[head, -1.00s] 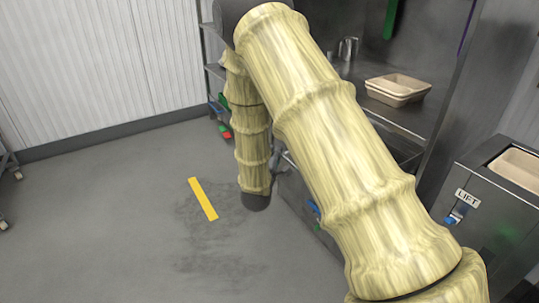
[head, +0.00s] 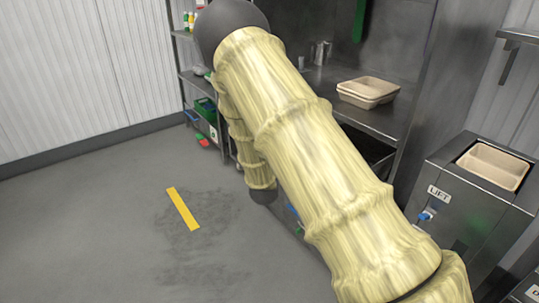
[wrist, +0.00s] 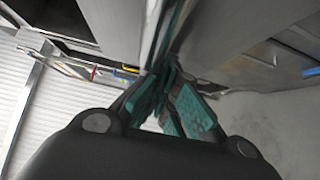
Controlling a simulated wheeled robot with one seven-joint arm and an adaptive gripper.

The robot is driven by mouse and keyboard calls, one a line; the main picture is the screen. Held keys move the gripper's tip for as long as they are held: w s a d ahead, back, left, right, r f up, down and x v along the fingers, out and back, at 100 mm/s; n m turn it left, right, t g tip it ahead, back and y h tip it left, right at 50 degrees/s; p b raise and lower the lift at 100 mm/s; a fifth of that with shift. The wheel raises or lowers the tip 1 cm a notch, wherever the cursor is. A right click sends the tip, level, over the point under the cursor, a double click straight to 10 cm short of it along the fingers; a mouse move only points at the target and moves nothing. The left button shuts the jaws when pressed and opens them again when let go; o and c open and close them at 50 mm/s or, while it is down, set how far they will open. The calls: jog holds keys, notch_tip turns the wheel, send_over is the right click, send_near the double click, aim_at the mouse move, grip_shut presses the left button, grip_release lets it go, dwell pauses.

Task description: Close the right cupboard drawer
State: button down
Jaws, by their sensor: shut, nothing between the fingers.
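The right cupboard drawer is not clearly visible in the head view, where my arm covers much of the cupboard front below the steel counter (head: 385,122). A dark gap (head: 368,150) shows under that counter. In the wrist view, my gripper (wrist: 170,98) is shut and empty, its teal-padded fingers close together. The fingers are close to a grey metal panel (wrist: 225,30) with an upright edge. I cannot tell whether they touch it or whether it is the drawer. My gripper is hidden behind my arm in the head view.
Stacked beige trays (head: 367,92) stand on the counter. A steel unit labelled LIFT (head: 470,205) holding a beige tray (head: 494,164) is at the right. A shelf rack (head: 190,80) stands at the back. Open grey floor with a yellow strip (head: 183,208) lies at the left.

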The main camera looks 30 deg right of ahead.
jog(key=w+d, duration=0.1)
jog(key=d, duration=0.5)
jog(key=w+d, duration=0.1)
jog(key=d, duration=0.6)
jog(key=w+d, duration=0.1)
jog(key=d, duration=0.5)
jog(key=shift+d+f+b, duration=0.1)
jog(key=shift+d+b, duration=0.25)
jog(key=shift+b, duration=0.05)
jog(key=shift+w+d, duration=0.1)
jog(key=shift+d, duration=0.1)
jog(key=shift+d+r, duration=0.1)
jog(key=shift+r, duration=0.1)
jog(key=shift+d+r, duration=0.1)
jog(key=a, duration=0.4)
jog(key=shift+s+a+f, duration=0.2)
jog(key=shift+s, duration=0.1)
jog(key=v, duration=1)
jog(key=shift+f, duration=0.1)
